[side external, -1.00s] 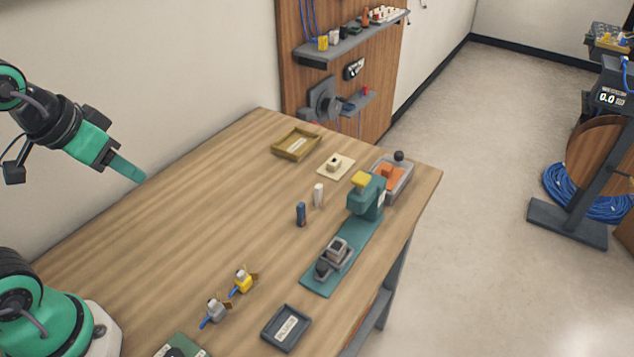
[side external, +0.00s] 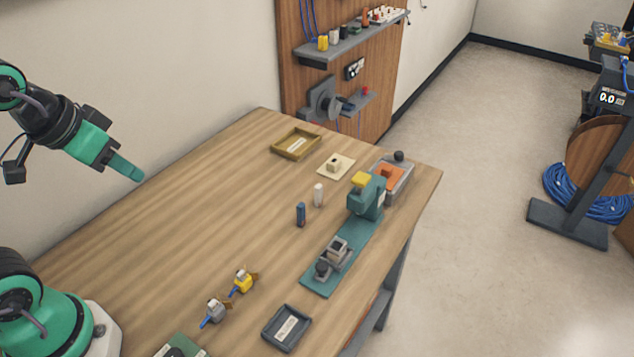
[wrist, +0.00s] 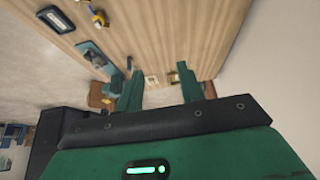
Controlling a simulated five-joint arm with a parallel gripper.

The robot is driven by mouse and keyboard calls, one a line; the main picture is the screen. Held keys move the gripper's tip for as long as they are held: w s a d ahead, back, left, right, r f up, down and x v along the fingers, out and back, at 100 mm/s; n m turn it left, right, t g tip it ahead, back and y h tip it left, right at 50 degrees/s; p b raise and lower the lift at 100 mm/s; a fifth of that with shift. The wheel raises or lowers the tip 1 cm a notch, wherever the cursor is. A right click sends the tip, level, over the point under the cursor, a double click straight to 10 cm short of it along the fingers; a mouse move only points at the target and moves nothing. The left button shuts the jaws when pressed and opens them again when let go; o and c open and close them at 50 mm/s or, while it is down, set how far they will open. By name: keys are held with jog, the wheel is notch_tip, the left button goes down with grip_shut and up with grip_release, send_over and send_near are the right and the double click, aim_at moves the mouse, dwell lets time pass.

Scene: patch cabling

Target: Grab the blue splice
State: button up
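The blue splice (side external: 301,214) is a small dark blue cylinder standing upright on the wooden table, beside a similar white cylinder (side external: 318,195). My gripper (side external: 136,174) is high above the table at the left in the side view, well away from the blue splice. In the wrist view my gripper (wrist: 160,88) has its two green fingers apart, with nothing between them.
A teal press (side external: 366,202) stands right of the splices. Grey and yellow connectors (side external: 243,281) and a dark tray (side external: 270,330) lie nearer. A yellow tray (side external: 278,152) and a cream block (side external: 334,165) are farther back. The table's left half is clear.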

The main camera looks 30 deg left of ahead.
jog(key=shift+w, duration=0.1)
jog(key=g, duration=0.6)
send_over(301, 204)
jog(key=f, duration=1.2)
jog(key=shift+s+a+f, duration=0.1)
jog(key=shift+s+f, duration=0.1)
jog(key=shift+f, duration=0.2)
jog(key=shift+w+f, duration=0.15)
jog(key=shift+f, duration=3.75)
grip_shut()
